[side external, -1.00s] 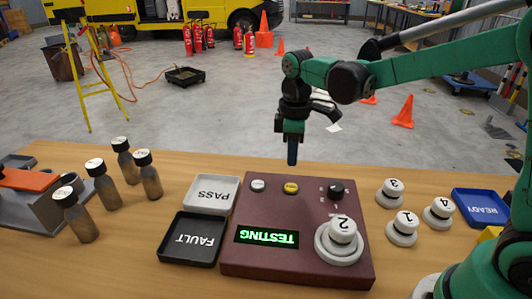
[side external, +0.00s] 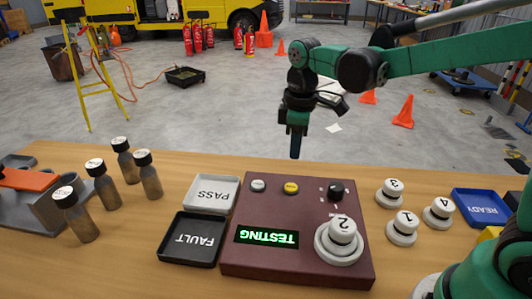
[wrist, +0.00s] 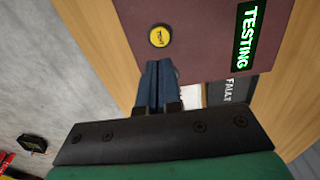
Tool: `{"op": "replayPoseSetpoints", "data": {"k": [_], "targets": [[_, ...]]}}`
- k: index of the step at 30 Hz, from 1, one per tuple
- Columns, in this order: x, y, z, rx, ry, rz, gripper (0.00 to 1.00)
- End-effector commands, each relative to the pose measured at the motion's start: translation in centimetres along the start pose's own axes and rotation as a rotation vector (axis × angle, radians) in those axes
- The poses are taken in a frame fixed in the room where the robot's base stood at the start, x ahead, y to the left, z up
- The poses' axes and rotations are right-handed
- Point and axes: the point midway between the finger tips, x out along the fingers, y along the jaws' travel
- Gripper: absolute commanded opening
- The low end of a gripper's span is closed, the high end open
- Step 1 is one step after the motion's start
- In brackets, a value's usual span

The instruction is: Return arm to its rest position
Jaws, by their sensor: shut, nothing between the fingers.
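My gripper (side external: 295,147) is shut and empty. It hangs pointing down in the air above the far edge of the maroon test box (side external: 300,215), not touching it. In the wrist view my gripper's shut fingers (wrist: 160,88) show in front of the box (wrist: 205,35), just below its yellow button (wrist: 159,36). The box's green display (side external: 266,237) reads TESTING. A white disc-shaped piece marked 2 (side external: 342,231) sits on the box's round seat. My arm reaches in from the right.
The PASS tray (side external: 213,193) and FAULT tray (side external: 191,240) look empty, left of the box. Several dark bottles (side external: 148,178) stand further left. Pieces 3 (side external: 392,192), 1 (side external: 404,228) and 4 (side external: 440,211) and a blue READY tray (side external: 482,207) lie right. The air around my gripper is clear.

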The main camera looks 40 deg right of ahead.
Motion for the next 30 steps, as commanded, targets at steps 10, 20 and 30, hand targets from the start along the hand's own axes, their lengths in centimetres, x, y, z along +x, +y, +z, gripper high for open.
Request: {"op": "replayPoseSetpoints", "data": {"k": [10,20,30], "targets": [[-2.5,-3.3,4.4,0.417,0.298,0.169,0.0],[-1.7,-5.1,6.7,0.689,0.539,0.215,0.0],[-1.6,-5.2,6.8,0.713,0.561,0.215,0.0]]}}
